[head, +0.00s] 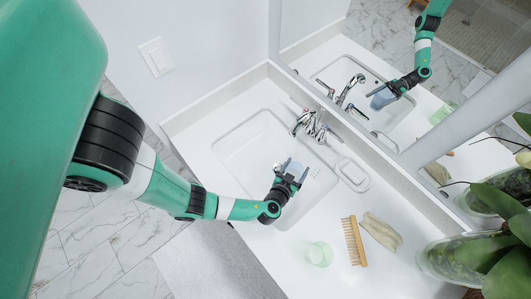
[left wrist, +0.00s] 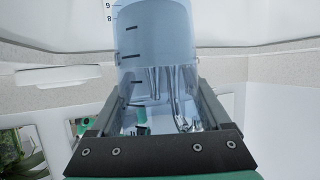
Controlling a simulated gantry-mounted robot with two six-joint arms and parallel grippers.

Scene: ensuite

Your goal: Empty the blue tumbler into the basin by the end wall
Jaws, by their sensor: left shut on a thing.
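The blue tumbler (head: 294,169) is a pale, see-through blue cup. My left gripper (head: 287,183) is shut on it and holds it above the right part of the white basin (head: 238,150). In the left wrist view the tumbler (left wrist: 152,35) rises out from between the two fingers (left wrist: 155,100), with dark marks on its side. It looks tilted in the mirror, but its exact angle and its contents I cannot make out. The basin is sunk in the white counter near the wall with the switch. My right gripper is out of view.
Chrome taps (head: 312,127) stand behind the basin, close to the tumbler. A soap dish (head: 352,174), wooden brush (head: 353,241), beige cloth (head: 381,232) and pale green cup (head: 319,254) lie to the right. A potted plant (head: 460,258) and the mirror (head: 365,60) border the counter.

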